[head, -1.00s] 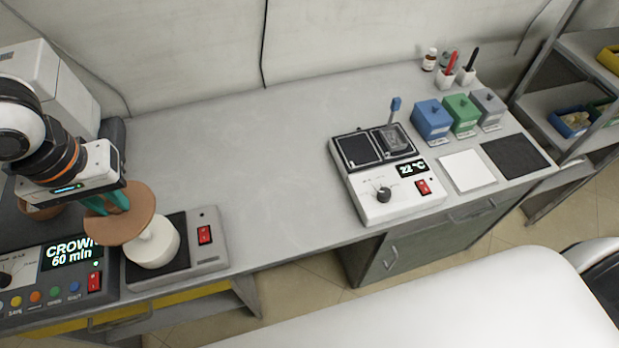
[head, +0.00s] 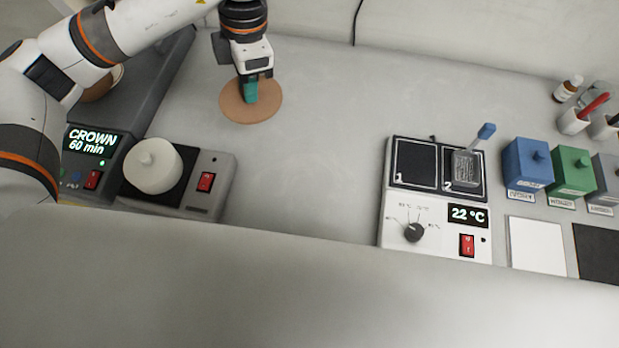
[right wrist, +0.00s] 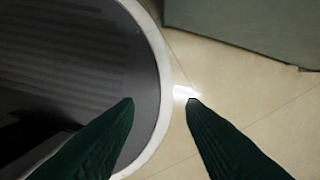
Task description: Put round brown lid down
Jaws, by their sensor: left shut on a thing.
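The round brown lid (head: 266,106) is a flat brown disc in the head view, at or just above the grey worktop (head: 310,120) left of centre. My left gripper (head: 250,92) points down over its middle, and its teal fingers are shut on the lid's centre. The fingers hide the part they hold. I cannot tell whether the lid touches the worktop. My right gripper (right wrist: 160,103) shows only in the right wrist view, with its two dark green fingers apart and nothing between them, above the floor.
A white round lidded pot (head: 153,168) stands on a small device at the left, beside the CROWN 60 min unit (head: 92,142). A 22 °C heater (head: 436,215) and blue (head: 528,168) and green (head: 570,175) boxes stand right. The worktop between is clear.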

